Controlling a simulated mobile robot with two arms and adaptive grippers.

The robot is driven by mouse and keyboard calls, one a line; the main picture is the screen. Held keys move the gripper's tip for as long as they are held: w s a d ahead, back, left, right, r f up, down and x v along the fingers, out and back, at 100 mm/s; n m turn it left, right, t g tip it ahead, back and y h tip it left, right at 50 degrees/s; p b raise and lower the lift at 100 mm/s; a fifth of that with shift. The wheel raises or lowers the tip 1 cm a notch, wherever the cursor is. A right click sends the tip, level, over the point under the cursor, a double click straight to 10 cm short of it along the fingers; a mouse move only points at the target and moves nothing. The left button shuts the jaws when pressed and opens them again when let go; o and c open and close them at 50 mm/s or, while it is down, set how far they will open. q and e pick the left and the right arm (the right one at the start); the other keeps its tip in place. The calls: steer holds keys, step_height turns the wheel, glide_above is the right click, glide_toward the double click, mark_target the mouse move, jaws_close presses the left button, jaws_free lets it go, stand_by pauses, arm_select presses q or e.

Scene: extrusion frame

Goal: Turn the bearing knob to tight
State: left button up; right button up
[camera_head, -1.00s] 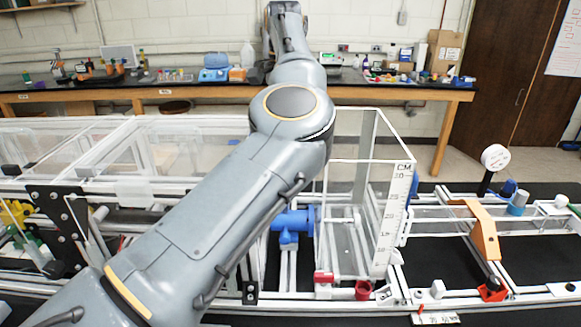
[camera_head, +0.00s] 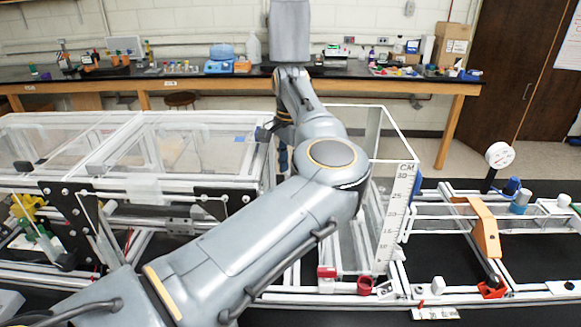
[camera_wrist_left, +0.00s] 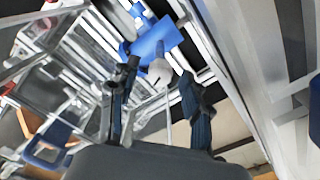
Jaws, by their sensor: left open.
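In the left wrist view my left gripper (camera_wrist_left: 160,84) is open, with its two dark blue fingers apart and nothing gripped. Just beyond the fingertips is a pale rounded knob (camera_wrist_left: 159,70) on a bright blue fitting (camera_wrist_left: 157,39). It lies in line with the gap between the fingers. I cannot tell whether this is the bearing knob, or its setting. In the head view my arm crosses the middle of the frame, and the dark gripper (camera_head: 272,141) shows only partly behind it. The blue fitting is hidden there by the arm. My right gripper is not in view.
A clear box with white edges (camera_head: 381,118) and a marked scale (camera_head: 396,212) stands right of my arm. Red fittings (camera_head: 365,285) sit at its lower front. An orange bracket (camera_head: 484,228) is farther right. White rails and clear panels surround the gripper.

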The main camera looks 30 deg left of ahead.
arm_select(q)
jaws_close()
steer(key=shift+m, duration=0.3)
steer(key=shift+m+b, duration=0.6)
steer(key=shift+m, duration=0.3)
steer(key=m+b, duration=0.1)
steer(key=m, duration=0.2)
steer(key=shift+m, duration=0.3)
steer(key=m+b, duration=0.1)
steer(key=m, duration=0.2)
steer(key=shift+m+b, duration=0.5)
steer(key=shift+m, duration=1.4)
